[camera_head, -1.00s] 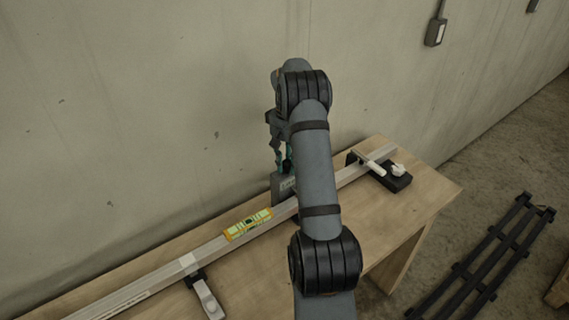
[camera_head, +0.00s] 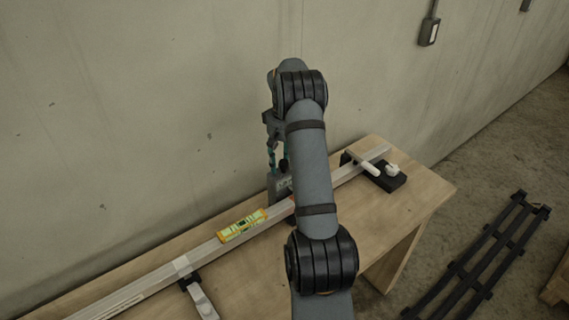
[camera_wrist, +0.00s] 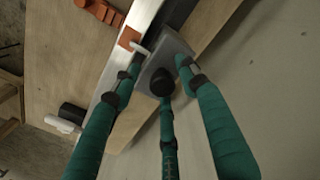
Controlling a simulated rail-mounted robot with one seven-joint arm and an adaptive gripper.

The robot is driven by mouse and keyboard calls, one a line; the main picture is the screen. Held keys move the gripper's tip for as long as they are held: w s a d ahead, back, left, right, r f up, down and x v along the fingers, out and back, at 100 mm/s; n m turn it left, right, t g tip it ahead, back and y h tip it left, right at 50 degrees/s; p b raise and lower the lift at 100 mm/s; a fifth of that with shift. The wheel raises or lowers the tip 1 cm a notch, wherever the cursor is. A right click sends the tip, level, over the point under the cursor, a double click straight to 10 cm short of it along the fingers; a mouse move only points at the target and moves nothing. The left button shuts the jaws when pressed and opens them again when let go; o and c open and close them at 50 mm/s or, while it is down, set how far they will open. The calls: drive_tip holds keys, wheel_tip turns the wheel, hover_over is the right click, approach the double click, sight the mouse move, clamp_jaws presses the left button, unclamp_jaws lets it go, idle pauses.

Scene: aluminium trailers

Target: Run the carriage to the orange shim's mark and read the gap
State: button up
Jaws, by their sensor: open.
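The long aluminium rail (camera_head: 205,250) runs diagonally along the wooden bench. The grey carriage (camera_head: 280,187) sits on it, partly behind my arm; in the wrist view its plate (camera_wrist: 178,44) carries a black knob (camera_wrist: 162,82). My gripper (camera_wrist: 160,72) is open, its teal fingers spread around the knob. I cannot tell whether they touch it. It also shows above the carriage in the head view (camera_head: 277,162). The orange shim (camera_wrist: 129,39) lies at the rail beside the carriage, near a small white pointer (camera_wrist: 139,47). Any gap reading is too small to make out.
A yellow level (camera_head: 242,225) rests on the rail left of the carriage. A clamp (camera_head: 200,298) holds the near end and a black block with a white handle (camera_head: 385,173) the far end. Another orange part (camera_wrist: 100,11) lies on the bench. A concrete wall (camera_head: 120,120) stands close behind.

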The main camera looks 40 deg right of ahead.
wheel_tip(320, 180, up, 12)
idle(0.6)
idle(0.4)
